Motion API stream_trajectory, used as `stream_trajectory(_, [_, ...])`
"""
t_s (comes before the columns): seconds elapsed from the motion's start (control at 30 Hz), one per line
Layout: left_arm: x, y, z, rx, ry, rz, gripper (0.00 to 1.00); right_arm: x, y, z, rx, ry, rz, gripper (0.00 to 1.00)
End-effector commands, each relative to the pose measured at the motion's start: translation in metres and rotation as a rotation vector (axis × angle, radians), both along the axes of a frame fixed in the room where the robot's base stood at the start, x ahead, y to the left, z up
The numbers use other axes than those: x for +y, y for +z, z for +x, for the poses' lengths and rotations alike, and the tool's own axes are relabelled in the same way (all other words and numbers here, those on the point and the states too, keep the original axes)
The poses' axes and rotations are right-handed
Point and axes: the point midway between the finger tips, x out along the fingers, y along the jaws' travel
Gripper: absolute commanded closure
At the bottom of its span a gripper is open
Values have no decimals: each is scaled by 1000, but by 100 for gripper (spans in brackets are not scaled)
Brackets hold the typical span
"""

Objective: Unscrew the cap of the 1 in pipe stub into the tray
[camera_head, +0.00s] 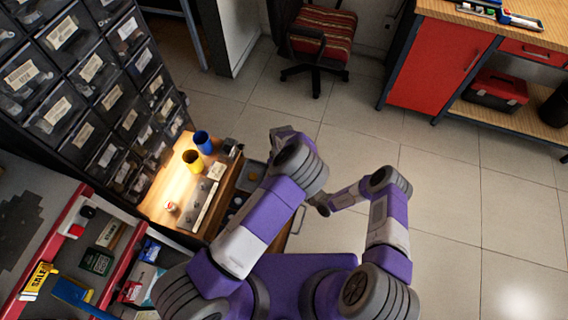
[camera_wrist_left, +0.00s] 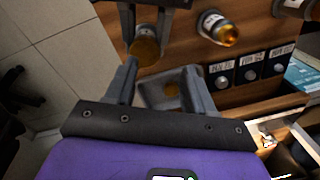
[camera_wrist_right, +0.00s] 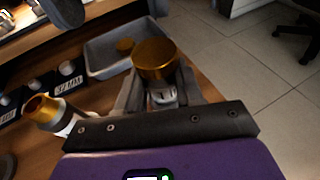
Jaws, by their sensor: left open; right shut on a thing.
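My right gripper (camera_wrist_right: 160,88) is shut on a pipe stub with a white label (camera_wrist_right: 163,97); its brass cap (camera_wrist_right: 155,60) sticks out past the fingers. In the left wrist view the cap (camera_wrist_left: 146,48) hangs from between the right gripper's fingers (camera_wrist_left: 152,20). My left gripper (camera_wrist_left: 160,68) is open and empty, its fingertips close to that cap. The tray also shows in the left wrist view (camera_wrist_left: 150,97). The stub's size marking is not readable.
In the head view, a blue cup (camera_head: 203,142) and a yellow cup (camera_head: 193,160) stand on the bench by drawers (camera_head: 95,68). Open floor lies right.

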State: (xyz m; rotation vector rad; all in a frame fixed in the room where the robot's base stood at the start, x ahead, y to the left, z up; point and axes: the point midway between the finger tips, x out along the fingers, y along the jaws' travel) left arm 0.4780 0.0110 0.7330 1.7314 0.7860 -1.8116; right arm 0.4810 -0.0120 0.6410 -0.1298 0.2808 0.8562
Motion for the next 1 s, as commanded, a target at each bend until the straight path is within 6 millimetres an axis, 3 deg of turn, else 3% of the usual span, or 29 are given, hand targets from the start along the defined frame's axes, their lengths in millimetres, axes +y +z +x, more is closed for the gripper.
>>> stream_trajectory(0.57, [-11, 36, 12, -49, -311, -39, 47, 0, 0, 0, 0, -1, 0, 100])
stream_trajectory(0.73, [-11, 22, 13, -51, -321, -37, 47, 0, 0, 0, 0, -1, 0, 100])
stream_trajectory(1.0, [-11, -20, 13, -52, -320, -38, 47, 0, 0, 0, 0, -1, 0, 100])
